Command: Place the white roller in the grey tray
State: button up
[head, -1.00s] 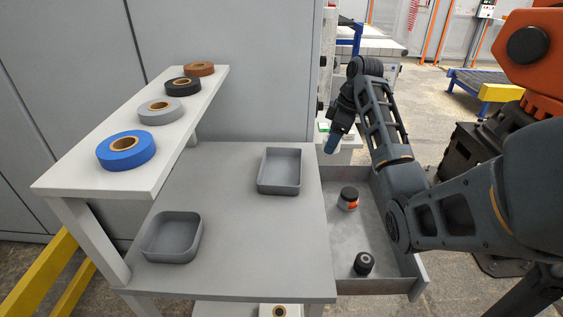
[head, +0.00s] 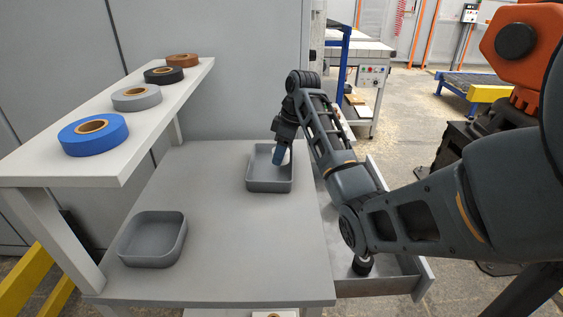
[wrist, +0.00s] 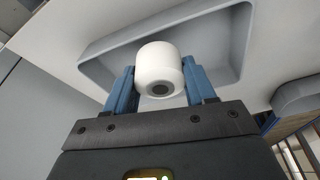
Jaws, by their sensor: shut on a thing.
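The white roller (wrist: 160,72) is held between the two blue fingers of my gripper (wrist: 161,90) in the wrist view. A grey tray (wrist: 236,50) lies behind the roller there. In the head view my gripper (head: 279,157) is over the far grey tray (head: 270,186) on the table, pointing down. I cannot tell how high the roller is above the tray floor; the fingers mostly hide it in the head view. A second grey tray (head: 150,262) stands empty at the table's near left.
A raised shelf (head: 150,130) on the left bears blue (head: 75,142), grey (head: 136,103), black (head: 164,80) and brown tape rolls (head: 183,64). An open drawer (head: 400,285) on the right holds a dark jar (head: 362,265). The table middle (head: 230,235) is clear.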

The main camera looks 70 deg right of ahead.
jog(key=shift+f, duration=1.65)
jog(key=o, duration=1.1)
jog(key=shift+s+f, duration=0.1)
jog(key=shift+f, duration=0.05)
jog(key=p+v, duration=0.4)
jog(key=v, duration=0.8)
jog(key=shift+p, duration=0.4)
